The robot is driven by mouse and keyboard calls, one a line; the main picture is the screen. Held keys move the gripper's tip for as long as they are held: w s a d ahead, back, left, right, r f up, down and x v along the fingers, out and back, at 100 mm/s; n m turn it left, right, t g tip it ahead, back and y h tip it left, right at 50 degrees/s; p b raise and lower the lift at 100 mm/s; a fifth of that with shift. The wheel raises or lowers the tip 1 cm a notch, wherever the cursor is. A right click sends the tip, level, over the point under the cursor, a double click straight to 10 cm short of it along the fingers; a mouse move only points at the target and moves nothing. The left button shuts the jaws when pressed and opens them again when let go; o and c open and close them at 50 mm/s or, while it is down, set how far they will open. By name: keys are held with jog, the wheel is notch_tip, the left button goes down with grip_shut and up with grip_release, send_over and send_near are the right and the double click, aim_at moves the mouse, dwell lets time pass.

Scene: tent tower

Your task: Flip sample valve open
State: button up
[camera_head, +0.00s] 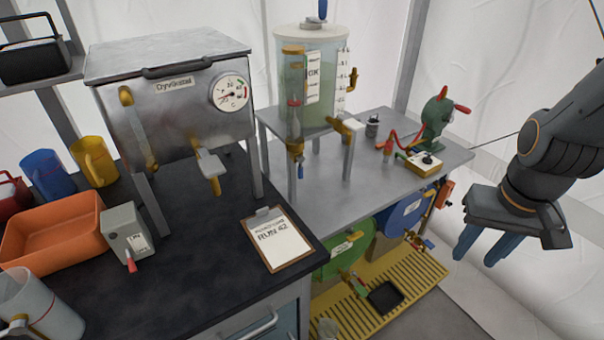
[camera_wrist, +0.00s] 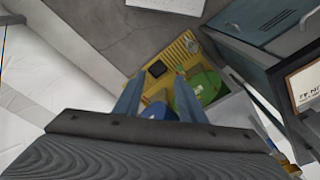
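No valve carries a readable "sample" label, so I cannot tell which is the sample valve. The clear cylindrical tank (camera_head: 318,75) has a yellow-handled valve (camera_head: 346,125) low on its front and a small blue-and-brass tap (camera_head: 296,150) under its side tube. The steel box (camera_head: 175,95) has a grey-and-brass tap (camera_head: 210,168) on its front. The green drum (camera_head: 335,262) has a yellow-handled tap (camera_head: 352,282). My gripper (camera_head: 474,260) hangs at the right, apart from all of these. Its blue fingers are spread and empty, also in the wrist view (camera_wrist: 159,78).
A clipboard (camera_head: 277,238) lies on the dark bench. An orange bin (camera_head: 52,240), a grey switch box (camera_head: 125,235) and mugs stand at left. A green hand pump (camera_head: 436,115) stands on the metal table. A yellow grated tray (camera_head: 415,275) lies below, beside a blue drum (camera_head: 403,210).

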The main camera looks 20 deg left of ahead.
jog(key=shift+w+a, duration=0.2)
jog(key=shift+a, duration=0.05)
jog(key=c, duration=0.7)
jog(key=w+a+n, duration=0.1)
jog(key=w+a, duration=0.1)
jog(key=a, duration=0.1)
jog(key=w+a+n+b, duration=0.1)
jog(key=w+a, duration=0.1)
jog(key=a, duration=0.1)
jog(key=w+a+n+t+h+b, duration=0.1)
jog(key=w+a, duration=0.1)
jog(key=a, duration=0.1)
jog(key=shift+w+a+f+n, duration=0.1)
jog(key=shift+a+f+n, duration=0.1)
jog(key=shift+n, duration=0.2)
grip_shut()
jog(key=a+r+n+t+y+b, duration=0.1)
jog(key=a+n+t, duration=0.1)
jog(key=a, duration=1.4)
jog(key=w+a+r+n+t+y+b, duration=0.1)
jog(key=a+n, duration=0.4)
jog(key=a, duration=1.1)
jog(key=shift+w+a+r+t+b, duration=0.35)
jog(key=shift+t+b, duration=0.4)
jog(key=shift+t, duration=0.25)
